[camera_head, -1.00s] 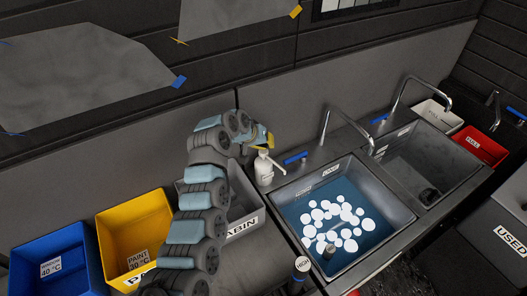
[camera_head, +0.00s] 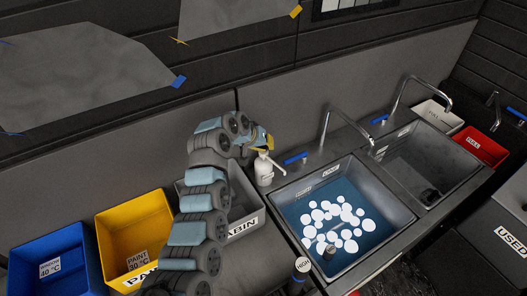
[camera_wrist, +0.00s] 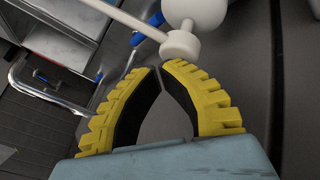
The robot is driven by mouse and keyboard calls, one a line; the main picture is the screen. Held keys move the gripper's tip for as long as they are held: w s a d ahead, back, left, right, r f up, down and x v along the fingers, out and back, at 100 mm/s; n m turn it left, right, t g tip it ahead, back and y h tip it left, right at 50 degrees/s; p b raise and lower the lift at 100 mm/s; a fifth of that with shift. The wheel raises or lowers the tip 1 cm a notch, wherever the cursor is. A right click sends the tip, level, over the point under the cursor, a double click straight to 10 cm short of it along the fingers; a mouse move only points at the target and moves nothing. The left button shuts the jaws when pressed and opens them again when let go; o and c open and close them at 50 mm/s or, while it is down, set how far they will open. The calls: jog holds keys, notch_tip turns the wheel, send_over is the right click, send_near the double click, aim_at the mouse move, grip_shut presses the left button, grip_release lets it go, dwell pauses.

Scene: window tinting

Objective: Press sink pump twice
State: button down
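The white pump bottle (camera_head: 264,171) stands on the counter at the left rim of the foamy sink (camera_head: 289,192). Its spout points right. My gripper (camera_head: 264,146), with yellow fingers, is just above the pump head in the head view. The wrist view shows the yellow fingers (camera_wrist: 161,69) with their tips almost together and nothing between them. The white pump head (camera_wrist: 180,46) is right at the fingertips there, with its spout running to the upper left. I cannot tell whether they touch.
A second, empty-looking sink (camera_head: 430,160) lies to the right. Curved taps (camera_head: 328,118) with blue levers (camera_head: 296,158) stand behind the sinks. A grey bin (camera_head: 245,222), a yellow bin (camera_head: 135,240) and a blue bin (camera_head: 52,262) stand to the left.

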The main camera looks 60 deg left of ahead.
jog(key=shift+f+b, duration=0.35)
jog(key=shift+f, duration=0.45)
dwell(0.9)
jog(key=shift+r, duration=0.1)
jog(key=shift+d+r+p, duration=0.1)
jog(key=shift+r+p, duration=0.4)
jog(key=shift+r, duration=0.8)
jog(key=shift+r, duration=0.15)
jog(key=shift+r+p, duration=0.75)
jog(key=shift+r, duration=1.65)
